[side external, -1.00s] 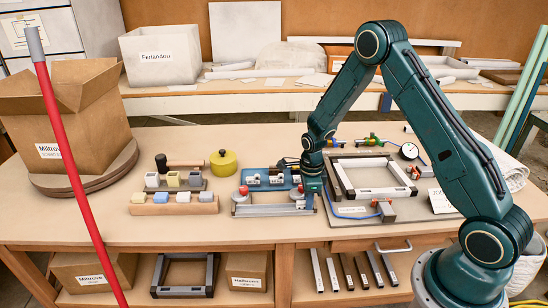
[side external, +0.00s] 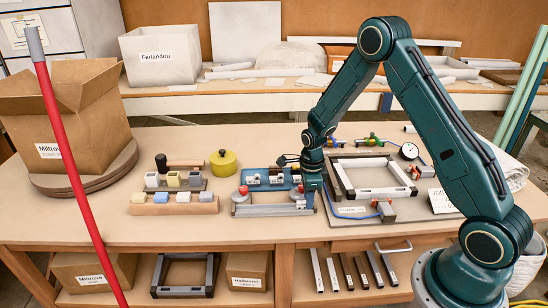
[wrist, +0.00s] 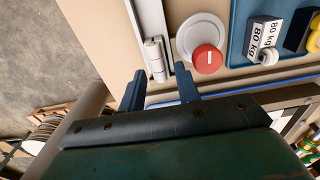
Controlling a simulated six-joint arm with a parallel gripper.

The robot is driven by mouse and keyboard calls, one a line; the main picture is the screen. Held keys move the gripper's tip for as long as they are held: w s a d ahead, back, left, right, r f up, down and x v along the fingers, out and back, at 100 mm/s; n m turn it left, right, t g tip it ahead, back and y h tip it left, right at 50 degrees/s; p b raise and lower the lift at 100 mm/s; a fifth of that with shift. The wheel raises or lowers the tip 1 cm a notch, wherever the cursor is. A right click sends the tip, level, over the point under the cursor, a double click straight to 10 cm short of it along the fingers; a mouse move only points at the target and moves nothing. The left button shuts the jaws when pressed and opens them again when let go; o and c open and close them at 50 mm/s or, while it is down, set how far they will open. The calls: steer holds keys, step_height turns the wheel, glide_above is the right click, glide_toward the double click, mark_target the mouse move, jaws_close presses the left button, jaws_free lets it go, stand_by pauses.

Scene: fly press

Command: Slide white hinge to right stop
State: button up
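The white hinge (wrist: 155,60) sits on a pale grey rail (wrist: 150,15) in the wrist view, near my fingertips. In the side view the rail (side external: 262,211) lies along the front of the bench, and my gripper (side external: 312,187) is over its right end. The hinge is hard to make out there. In the wrist view my gripper (wrist: 160,78) is open, one dark blue finger to each side of the hinge's near end. I see no contact, and cannot tell the height gap between fingers and hinge.
A red button (wrist: 208,59) on a round grey base stands close beside the rail. Behind it is a blue tray (wrist: 238,40) with 80 kg blocks. A framed fixture (side external: 371,178) stands to the right. Bare bench (side external: 200,238) lies in front of the rail.

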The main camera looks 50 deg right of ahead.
steer(key=shift+r, duration=2.95)
steer(key=shift+r, duration=0.15)
steer(key=shift+a+r, duration=0.1)
steer(key=shift+r, duration=0.2)
steer(key=s+a+r+n+t, duration=0.1)
steer(key=s+a+r+n, duration=0.1)
steer(key=s+r+n, duration=0.3)
steer(key=s+a+r+n+t, duration=0.15)
steer(key=r+n, duration=0.25)
steer(key=r, duration=0.4)
steer(key=s+a+r+n, duration=0.3)
steer(key=r+n, duration=0.1)
steer(key=r, duration=0.2)
steer(key=s+a+r+n+t, duration=0.1)
steer(key=s+a+r+n, duration=0.1)
steer(key=s+n, duration=0.5)
steer(key=s+a+r+n+t, duration=0.1)
steer(key=s+r+n+t, duration=0.1)
steer(key=s+r+n, duration=0.2)
steer(key=shift+s+a+n, duration=0.4)
steer(key=shift+s+n, duration=1.1)
steer(key=shift+s, duration=0.65)
steer(key=shift+o, duration=0.2)
steer(key=shift+r, duration=0.1)
